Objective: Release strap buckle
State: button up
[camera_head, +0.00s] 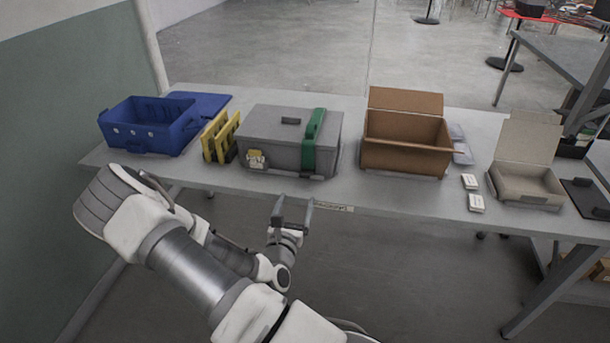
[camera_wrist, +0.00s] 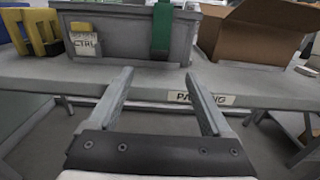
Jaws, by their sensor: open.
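A grey lidded case (camera_head: 268,138) stands on the table, with a dark handle on its lid. A green strap (camera_head: 314,130) runs over the lid and down the front near its right end; it also shows in the wrist view (camera_wrist: 162,28). The strap buckle is too small to make out; a dark piece shows at the strap's lower end in the head view. My gripper (camera_head: 292,208) is open and empty, in front of the table edge and below the case. In the wrist view its two fingers (camera_wrist: 155,90) are apart and point toward the case front. Nothing touches them.
A yellow rack (camera_head: 221,137) and a blue bin (camera_head: 145,130) stand left of the case. An open cardboard box (camera_head: 405,145) stands right of it. Farther right are small white boxes (camera_head: 476,203) and an open beige box (camera_head: 526,185). The table front edge (camera_head: 380,195) lies ahead of my gripper.

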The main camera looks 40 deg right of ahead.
aim_at(306, 174)
jog(key=b+x, duration=0.1)
jog(key=x, duration=1.1)
jog(key=shift+w+d+b, duration=0.1)
jog(key=shift+w+b, duration=0.05)
jog(key=shift+b, duration=0.2)
grip_shut()
jog(key=shift+f+t+h+b, duration=0.3)
jog(key=shift+f+t+b, duration=0.2)
jog(key=shift+b, duration=0.3)
jog(key=shift+t+h+b, duration=0.3)
jog(key=shift+h+b, duration=0.35)
jog(key=shift+h, duration=0.05)
jog(key=shift+s+a, duration=0.2)
jog(key=shift+a, duration=0.05)
jog(key=shift+r, duration=0.1)
